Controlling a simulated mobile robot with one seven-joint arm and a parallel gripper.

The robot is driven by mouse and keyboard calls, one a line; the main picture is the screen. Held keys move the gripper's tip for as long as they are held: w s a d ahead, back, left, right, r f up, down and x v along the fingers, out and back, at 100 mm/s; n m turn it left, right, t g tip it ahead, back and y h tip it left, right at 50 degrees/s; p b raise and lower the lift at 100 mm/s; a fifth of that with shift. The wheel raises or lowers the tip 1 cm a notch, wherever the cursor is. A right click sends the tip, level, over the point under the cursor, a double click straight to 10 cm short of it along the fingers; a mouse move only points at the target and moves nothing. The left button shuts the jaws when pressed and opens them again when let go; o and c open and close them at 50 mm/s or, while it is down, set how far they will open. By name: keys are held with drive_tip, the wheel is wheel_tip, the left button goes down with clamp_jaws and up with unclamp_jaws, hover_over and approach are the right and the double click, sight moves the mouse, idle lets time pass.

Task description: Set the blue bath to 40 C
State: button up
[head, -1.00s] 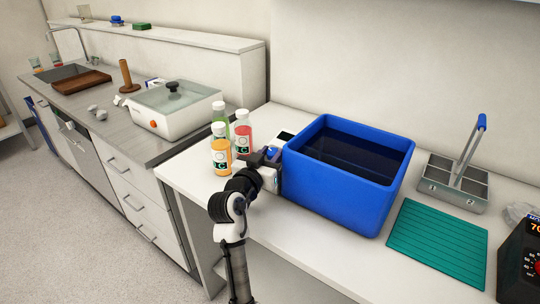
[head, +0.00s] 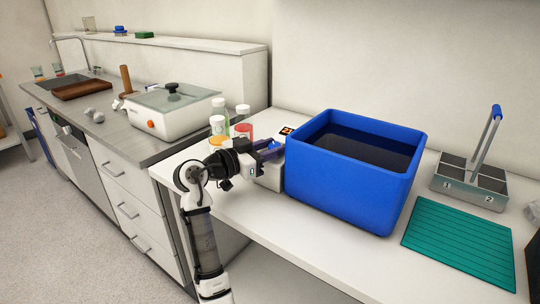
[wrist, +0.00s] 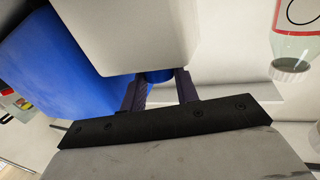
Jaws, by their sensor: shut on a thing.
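The blue bath (head: 350,190) stands on the white bench, filled with dark liquid. Its pale control box (head: 268,178) is fixed at its left side, with a small display (head: 287,131) lit orange on top. My gripper (head: 270,150) is at the box, shut on the blue knob (wrist: 158,77). In the wrist view the two dark fingers stand either side of the knob, most of which is hidden by them and the box. The bath's blue wall (wrist: 55,65) fills the left there.
A white lidded bath (head: 170,110) is further left. A green mat (head: 460,240) and a metal rack (head: 470,187) with a blue-gripped handle lie to the right.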

idle(0.4)
drive_tip(key=o, duration=0.7)
drive_tip(key=shift+b+v, duration=1.45)
drive_tip(key=shift+v, duration=5.45)
drive_tip(key=shift+w+a+r, duration=0.1)
drive_tip(key=shift+w+a, duration=0.05)
